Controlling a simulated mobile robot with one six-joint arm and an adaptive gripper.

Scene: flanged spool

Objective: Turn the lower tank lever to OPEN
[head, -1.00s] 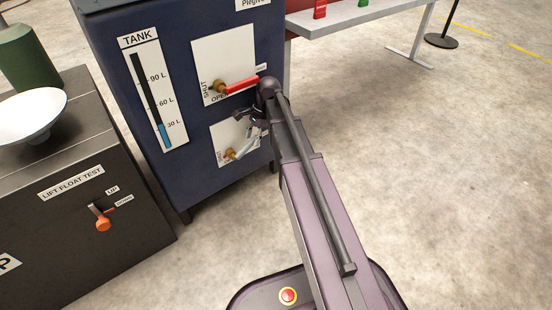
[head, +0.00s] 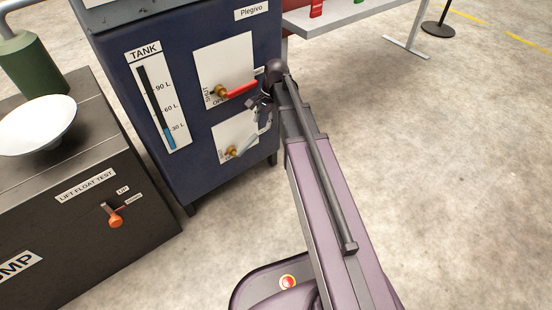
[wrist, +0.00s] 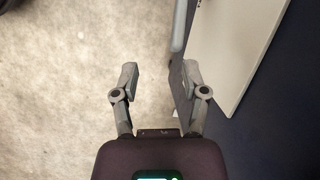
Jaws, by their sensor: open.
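The lower tank lever is a pale grey handle (head: 246,145) on a brass hub (head: 231,152), on the lower white panel of the dark blue tank cabinet. It slants up and right from the hub. Its panel lettering is too small to read. My gripper (head: 262,108) is above and right of this lever, close to the cabinet's right edge, and apart from it as far as I can tell. In the wrist view my gripper (wrist: 161,80) is open, with nothing between its fingers. A grey bar (wrist: 180,25), apparently the lever, lies beyond the right finger, beside the white panel (wrist: 235,45).
The upper panel has a red lever (head: 240,89) pointing right, close to my gripper, with SHUT and OPEN labels. A tank gauge (head: 160,108) is to its left. A black bench (head: 85,190) with an orange-knobbed lever (head: 116,221) stands left.

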